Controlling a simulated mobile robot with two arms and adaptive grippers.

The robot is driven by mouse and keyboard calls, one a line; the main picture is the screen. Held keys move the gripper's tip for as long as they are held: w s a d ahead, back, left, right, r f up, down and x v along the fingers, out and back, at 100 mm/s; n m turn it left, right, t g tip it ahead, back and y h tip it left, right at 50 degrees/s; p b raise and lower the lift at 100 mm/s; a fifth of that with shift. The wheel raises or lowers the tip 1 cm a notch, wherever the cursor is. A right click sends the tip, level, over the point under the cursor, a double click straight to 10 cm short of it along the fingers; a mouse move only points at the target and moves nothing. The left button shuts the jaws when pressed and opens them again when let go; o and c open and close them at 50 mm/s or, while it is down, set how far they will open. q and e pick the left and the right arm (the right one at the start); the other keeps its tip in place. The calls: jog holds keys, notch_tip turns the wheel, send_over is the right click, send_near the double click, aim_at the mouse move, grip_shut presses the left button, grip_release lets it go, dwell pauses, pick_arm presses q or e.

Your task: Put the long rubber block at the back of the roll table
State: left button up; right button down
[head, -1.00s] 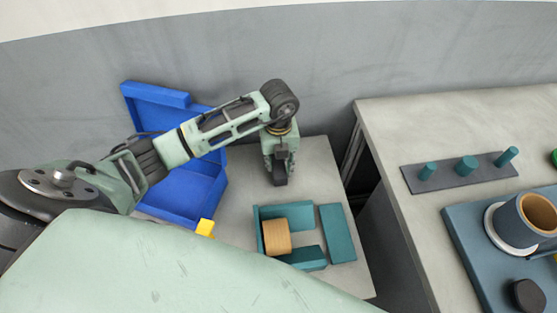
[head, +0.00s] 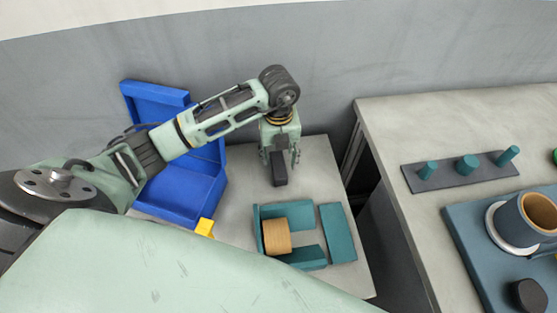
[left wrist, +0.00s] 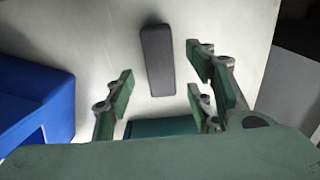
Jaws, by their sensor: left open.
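The long rubber block (head: 279,170) is a dark grey bar near the back of the small grey roll table (head: 238,170). In the left wrist view the rubber block (left wrist: 157,62) shows whole, on the pale tabletop and apart from the fingers. My left gripper (head: 281,157) is open over the block, pointing down, with its fingers spread to either side. In the left wrist view my left gripper (left wrist: 160,95) shows its green finger pads apart with nothing held between them. My right gripper is not in view.
A teal holder (head: 308,258) with a wooden roll (head: 276,237) and a teal slab (head: 338,233) stand in front of the block. An open blue box (head: 180,195) and a yellow piece (head: 205,227) are left. A grey counter (head: 390,125) stands right, beyond a gap.

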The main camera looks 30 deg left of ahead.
aim_at(279, 165)
pick_arm(q)
notch_tip(279, 165, up, 9)
jog(key=b, duration=0.1)
jog(key=shift+f, duration=0.1)
dwell(0.6)
